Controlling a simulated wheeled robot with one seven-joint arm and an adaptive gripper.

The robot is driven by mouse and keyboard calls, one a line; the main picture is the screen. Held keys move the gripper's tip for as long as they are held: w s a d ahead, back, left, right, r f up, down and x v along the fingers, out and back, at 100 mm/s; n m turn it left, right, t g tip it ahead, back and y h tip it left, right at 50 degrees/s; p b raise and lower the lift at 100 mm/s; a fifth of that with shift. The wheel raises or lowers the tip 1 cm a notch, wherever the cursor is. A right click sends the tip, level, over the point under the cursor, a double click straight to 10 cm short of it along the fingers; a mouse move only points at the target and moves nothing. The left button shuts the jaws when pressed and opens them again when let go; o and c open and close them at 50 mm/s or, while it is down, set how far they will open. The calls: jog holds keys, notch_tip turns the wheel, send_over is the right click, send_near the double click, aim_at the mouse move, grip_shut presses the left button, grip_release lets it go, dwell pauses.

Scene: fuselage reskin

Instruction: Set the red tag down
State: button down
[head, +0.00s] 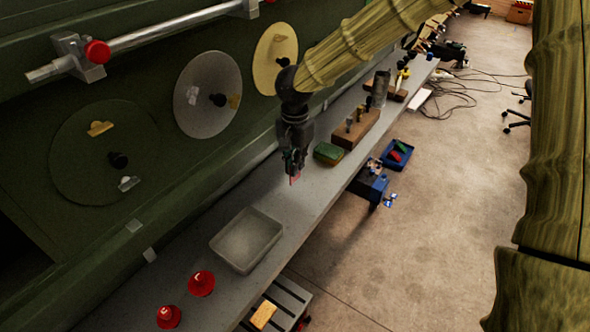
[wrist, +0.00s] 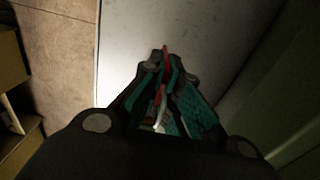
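My gripper (head: 293,172) hangs above the long grey bench (head: 290,207), to the right of the grey tray in the head view. It is shut on the red tag (head: 294,180), a thin red piece showing just below the fingertips. In the wrist view, my gripper (wrist: 168,85) points down at the bare grey bench top (wrist: 190,30), with the red tag (wrist: 165,62) upright between its fingers. Much of the tag is hidden by the fingers. The tag appears clear of the bench, but the height is hard to tell.
An empty grey tray (head: 246,262) and two red knobs (head: 201,283) are nearer on the bench. A green sponge-like block (head: 328,151) and a wooden block with pegs (head: 356,128) are farther along. The green fuselage wall with round discs (head: 207,94) borders the bench on the left.

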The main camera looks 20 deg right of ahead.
aim_at(295, 181)
jog(key=shift+f+p, duration=0.6)
jog(key=shift+f, duration=1.15)
jog(key=shift+f, duration=0.1)
jog(key=c, duration=1.6)
grip_release()
jog(key=shift+c, duration=0.2)
notch_tip(295, 181, up, 12)
jog(key=shift+r+b, duration=0.15)
jog(key=shift+b, duration=0.85)
